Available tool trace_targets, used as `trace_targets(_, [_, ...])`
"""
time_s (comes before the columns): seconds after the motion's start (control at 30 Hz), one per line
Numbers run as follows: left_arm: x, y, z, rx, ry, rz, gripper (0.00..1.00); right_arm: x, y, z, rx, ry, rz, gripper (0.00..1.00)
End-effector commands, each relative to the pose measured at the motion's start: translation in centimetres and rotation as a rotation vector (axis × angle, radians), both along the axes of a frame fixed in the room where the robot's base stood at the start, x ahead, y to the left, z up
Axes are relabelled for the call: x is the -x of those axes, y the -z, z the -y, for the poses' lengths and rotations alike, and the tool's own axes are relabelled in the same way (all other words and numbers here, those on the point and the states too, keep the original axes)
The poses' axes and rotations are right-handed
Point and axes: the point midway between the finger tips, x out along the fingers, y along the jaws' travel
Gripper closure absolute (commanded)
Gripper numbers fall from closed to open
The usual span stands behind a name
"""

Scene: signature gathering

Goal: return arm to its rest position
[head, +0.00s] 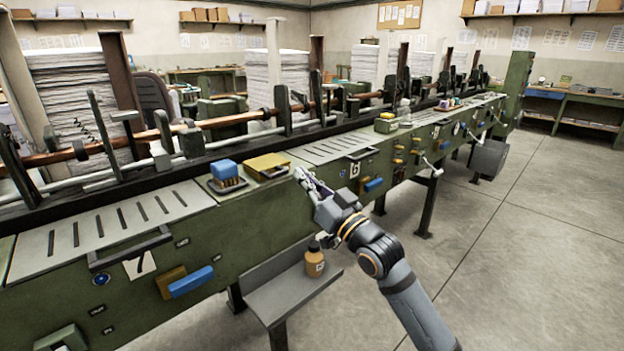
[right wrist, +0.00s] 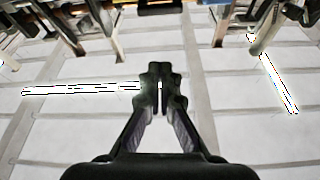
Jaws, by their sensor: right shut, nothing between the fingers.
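My right arm comes in from the lower right in the head view, and its gripper (head: 303,176) is at the front edge of the long green machine (head: 240,235). The gripper appears just in front of the machine's top, close to the yellow box; I cannot tell whether it touches anything. In the right wrist view the two fingers of the right gripper (right wrist: 161,75) are together with nothing held. My left gripper is not in either view.
A blue block (head: 226,170) and a yellow box (head: 267,163) sit on the machine top. A brown bottle (head: 314,263) stands on a low grey shelf (head: 290,295) below my right gripper. Open concrete floor (head: 530,260) lies to the right.

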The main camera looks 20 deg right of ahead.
Motion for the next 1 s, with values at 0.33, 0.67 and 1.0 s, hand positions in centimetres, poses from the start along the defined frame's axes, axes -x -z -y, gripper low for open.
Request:
trace_targets(0.33, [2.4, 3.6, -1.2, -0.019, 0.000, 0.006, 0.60, 2.1, 0.6, 0.8, -0.001, 0.002, 0.001, 1.00])
trace_targets(0.67, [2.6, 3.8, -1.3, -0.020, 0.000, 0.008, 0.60, 2.2, 0.8, 0.8, -0.002, 0.001, -0.002, 1.00])
trace_targets(1.0, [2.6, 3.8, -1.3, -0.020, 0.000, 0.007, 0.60, 6.5, 20.5, 1.5, 0.193, 0.194, -0.630, 1.00])
